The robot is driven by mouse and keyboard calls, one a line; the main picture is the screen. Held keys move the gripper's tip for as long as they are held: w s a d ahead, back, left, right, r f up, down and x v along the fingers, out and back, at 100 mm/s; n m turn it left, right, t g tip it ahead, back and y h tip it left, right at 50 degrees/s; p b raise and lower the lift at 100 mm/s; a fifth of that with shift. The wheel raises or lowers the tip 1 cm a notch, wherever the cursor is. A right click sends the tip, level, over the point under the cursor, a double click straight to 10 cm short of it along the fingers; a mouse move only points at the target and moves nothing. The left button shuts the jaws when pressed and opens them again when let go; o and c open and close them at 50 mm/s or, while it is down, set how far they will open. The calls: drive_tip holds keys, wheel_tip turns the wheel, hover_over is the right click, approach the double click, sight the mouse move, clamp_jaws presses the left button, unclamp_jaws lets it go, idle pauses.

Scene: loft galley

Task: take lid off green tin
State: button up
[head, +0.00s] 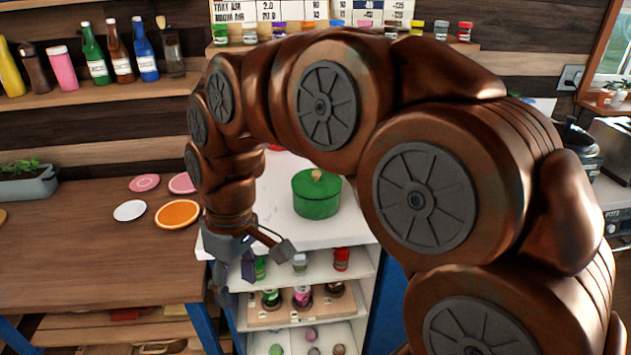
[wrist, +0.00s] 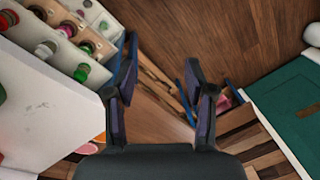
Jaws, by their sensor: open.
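The green tin (head: 317,205) stands upright on the white counter top, with its green lid (head: 314,183) on and a light wooden knob (head: 317,175) on top. My gripper (head: 254,270) is to the lower left of the tin in the head view, by the front edge of the white unit and apart from the tin. In the wrist view my gripper (wrist: 160,75) is open, with nothing between its fingers. That view looks down past the unit to the wood floor, and I cannot make out the tin there.
The white unit (head: 350,235) has open shelves with small jars (head: 300,263) below its top, near my gripper. A wooden counter (head: 80,250) with several plates (head: 178,214) lies to the left. Bottles (head: 94,55) line a wall shelf. My arm hides part of the right side.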

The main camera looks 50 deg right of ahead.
drive_tip(key=w+d+r+n+t+y, duration=0.1)
drive_tip(key=w+d+r, duration=0.4)
drive_tip(key=w, duration=0.4)
drive_tip(key=n+t, duration=0.1)
drive_tip(key=t, duration=0.3)
approach(317, 172)
drive_tip(key=shift+p+x, duration=1.25)
drive_tip(key=shift+x, duration=3.2)
clamp_jaws()
